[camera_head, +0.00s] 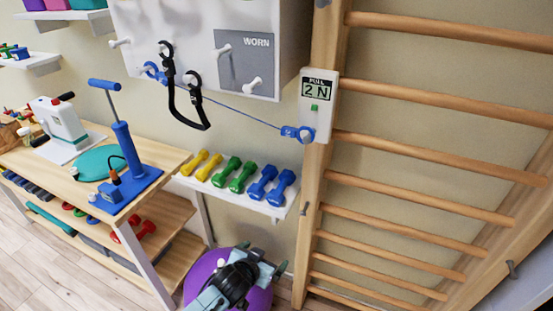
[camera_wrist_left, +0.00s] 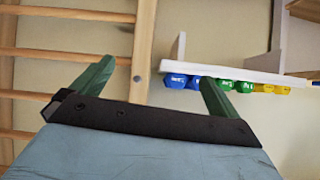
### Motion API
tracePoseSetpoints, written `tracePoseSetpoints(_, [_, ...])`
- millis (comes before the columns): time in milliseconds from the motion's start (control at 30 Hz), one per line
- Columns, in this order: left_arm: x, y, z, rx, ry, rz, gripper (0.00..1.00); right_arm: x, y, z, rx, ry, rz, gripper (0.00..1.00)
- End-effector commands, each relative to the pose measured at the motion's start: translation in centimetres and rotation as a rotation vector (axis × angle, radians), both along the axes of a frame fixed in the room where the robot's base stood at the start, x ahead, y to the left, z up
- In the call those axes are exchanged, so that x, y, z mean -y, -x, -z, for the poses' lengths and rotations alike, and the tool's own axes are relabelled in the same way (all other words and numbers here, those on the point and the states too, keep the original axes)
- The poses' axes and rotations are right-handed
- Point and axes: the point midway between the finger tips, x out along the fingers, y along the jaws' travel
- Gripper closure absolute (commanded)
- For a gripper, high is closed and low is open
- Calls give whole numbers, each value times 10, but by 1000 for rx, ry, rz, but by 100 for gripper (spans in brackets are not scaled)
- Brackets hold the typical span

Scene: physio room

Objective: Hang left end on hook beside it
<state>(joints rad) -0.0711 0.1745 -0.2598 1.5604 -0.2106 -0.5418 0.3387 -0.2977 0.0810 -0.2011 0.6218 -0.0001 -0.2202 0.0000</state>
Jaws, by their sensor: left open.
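My left gripper (camera_head: 262,257) is open and empty, low before the purple ball and well below the cord. Its spread fingers also show in the left wrist view (camera_wrist_left: 155,86). My right gripper is out of view.
White pegs (camera_head: 222,50) and a grey "WORN" patch (camera_head: 245,62) are on the panel. Wooden wall bars (camera_head: 430,95) stand right. A white shelf (camera_head: 232,194) holds dumbbells below. A purple ball (camera_head: 198,280) is behind my gripper. A wooden table (camera_head: 150,158) is left.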

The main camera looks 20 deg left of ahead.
Motion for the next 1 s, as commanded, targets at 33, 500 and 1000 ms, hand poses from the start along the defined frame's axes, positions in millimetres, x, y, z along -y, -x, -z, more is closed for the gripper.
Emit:
tracePoseSetpoints(33, [4,-17,-49,70,10,-3,0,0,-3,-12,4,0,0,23])
tracePoseSetpoints(500, [20,-49,-301,456,111,-35,0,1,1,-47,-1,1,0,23])
tracePoseSetpoints(1000, [22,-108,-302,471,116,-37,0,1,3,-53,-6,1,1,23])
